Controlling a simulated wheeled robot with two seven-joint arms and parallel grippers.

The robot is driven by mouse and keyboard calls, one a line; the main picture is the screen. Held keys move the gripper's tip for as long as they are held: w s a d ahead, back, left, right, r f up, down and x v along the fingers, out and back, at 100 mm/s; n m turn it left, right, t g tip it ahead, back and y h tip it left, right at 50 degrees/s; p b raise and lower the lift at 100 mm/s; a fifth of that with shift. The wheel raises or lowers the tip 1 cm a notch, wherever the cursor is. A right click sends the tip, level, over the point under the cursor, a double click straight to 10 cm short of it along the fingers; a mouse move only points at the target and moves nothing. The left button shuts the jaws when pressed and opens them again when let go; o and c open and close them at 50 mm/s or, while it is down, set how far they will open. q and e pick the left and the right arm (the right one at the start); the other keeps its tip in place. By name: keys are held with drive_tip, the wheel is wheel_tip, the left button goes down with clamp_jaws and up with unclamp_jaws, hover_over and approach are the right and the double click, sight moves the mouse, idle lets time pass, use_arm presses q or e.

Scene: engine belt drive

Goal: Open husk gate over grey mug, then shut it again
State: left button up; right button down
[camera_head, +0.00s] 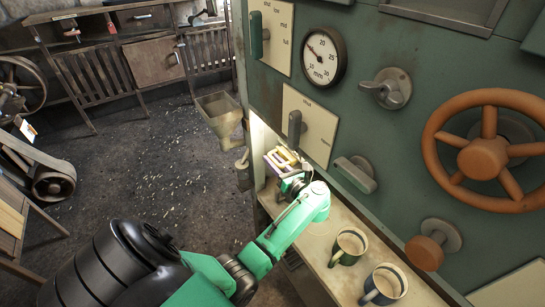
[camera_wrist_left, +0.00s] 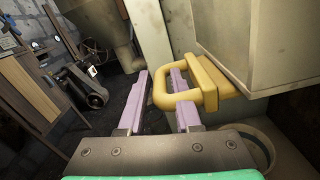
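A yellow loop handle (camera_wrist_left: 207,78) sits on a pale panel (camera_wrist_left: 275,45), which looks like the husk gate, in the left wrist view. The handle also shows in the head view (camera_head: 280,158), at the lit opening in the machine's side. My left gripper (camera_wrist_left: 160,85) has its two purple fingers on either side of the handle's outer bar. The fingers stand apart, with a gap seen beside the bar. A greyish round rim (camera_wrist_left: 262,145) shows below the panel, partly hidden by the gripper; I cannot tell if it is the grey mug. My right gripper is out of view.
A green mug (camera_head: 348,246) and a blue mug (camera_head: 384,284) stand on the pale shelf (camera_head: 322,262). The green machine front (camera_head: 400,140) carries levers, a dial and an orange handwheel (camera_head: 484,158). A hopper (camera_head: 220,113) stands left of the handle. Open floor lies to the left.

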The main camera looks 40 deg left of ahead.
use_arm(q)
clamp_jaws()
idle(0.5)
idle(0.8)
